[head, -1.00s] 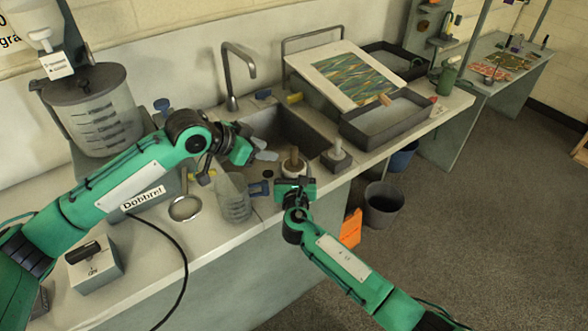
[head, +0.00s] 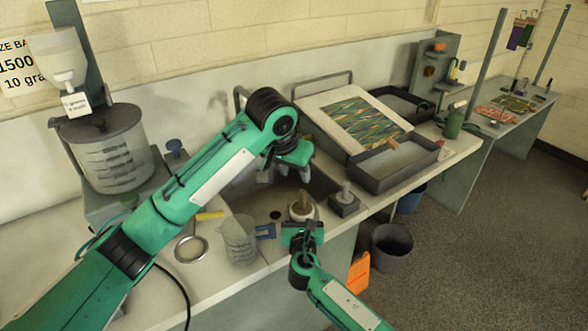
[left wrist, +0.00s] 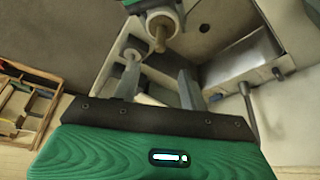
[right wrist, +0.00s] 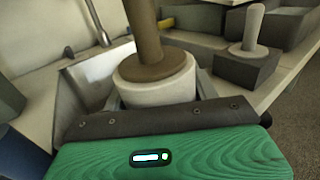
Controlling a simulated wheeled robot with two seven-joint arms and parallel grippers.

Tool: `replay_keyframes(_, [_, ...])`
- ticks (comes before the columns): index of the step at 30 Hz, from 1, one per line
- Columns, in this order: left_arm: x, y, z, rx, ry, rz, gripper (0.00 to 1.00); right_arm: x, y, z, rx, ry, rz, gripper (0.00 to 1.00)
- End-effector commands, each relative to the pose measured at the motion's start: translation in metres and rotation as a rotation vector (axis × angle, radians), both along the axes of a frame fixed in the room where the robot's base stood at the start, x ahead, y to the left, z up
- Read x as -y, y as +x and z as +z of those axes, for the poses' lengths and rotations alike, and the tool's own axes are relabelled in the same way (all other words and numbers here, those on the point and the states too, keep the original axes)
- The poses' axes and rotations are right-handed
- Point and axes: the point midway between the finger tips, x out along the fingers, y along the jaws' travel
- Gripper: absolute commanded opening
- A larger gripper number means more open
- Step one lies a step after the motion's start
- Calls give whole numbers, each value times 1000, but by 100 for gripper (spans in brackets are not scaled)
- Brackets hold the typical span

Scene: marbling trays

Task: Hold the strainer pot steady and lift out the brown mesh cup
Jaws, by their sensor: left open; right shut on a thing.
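The strainer pot is a pale, round pot (head: 299,215) at the sink's front edge; it also shows in the right wrist view (right wrist: 158,90). The brown mesh cup (head: 302,203) sits in its top, with a brown stem upright, large in the right wrist view (right wrist: 147,35) and smaller in the left wrist view (left wrist: 158,36). My right gripper (head: 303,226) is shut on the pot, its fingers at the pot's two sides. My left gripper (head: 285,174) is open and empty, pointing down over the sink, above and left of the cup, not touching it.
A clear jug (head: 239,241) and a round sieve (head: 190,250) stand left of the pot. A grey block with a peg (head: 344,205) stands close on its right. Behind are a grey tray (head: 398,168) and a tilted board (head: 318,102). The sink (head: 258,196) lies below my left gripper.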

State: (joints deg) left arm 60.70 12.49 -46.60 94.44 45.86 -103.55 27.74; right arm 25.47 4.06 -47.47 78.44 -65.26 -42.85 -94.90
Motion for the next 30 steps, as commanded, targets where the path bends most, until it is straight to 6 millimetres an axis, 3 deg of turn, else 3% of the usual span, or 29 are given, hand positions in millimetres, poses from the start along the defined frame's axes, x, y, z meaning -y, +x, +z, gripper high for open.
replay_keyframes(7, [4, 4, -13, -13, 13, 18, 43, 0, 0, -1, -1, 0, -1, 32])
replay_keyframes(21, [18, 33, -90, -12, 12, 18, 43, 0, 0, -1, -1, 0, 0, 32])
replay_keyframes(30, [22, 40, -108, -9, 12, 16, 43, 0, 0, -1, -1, 0, 0, 32])
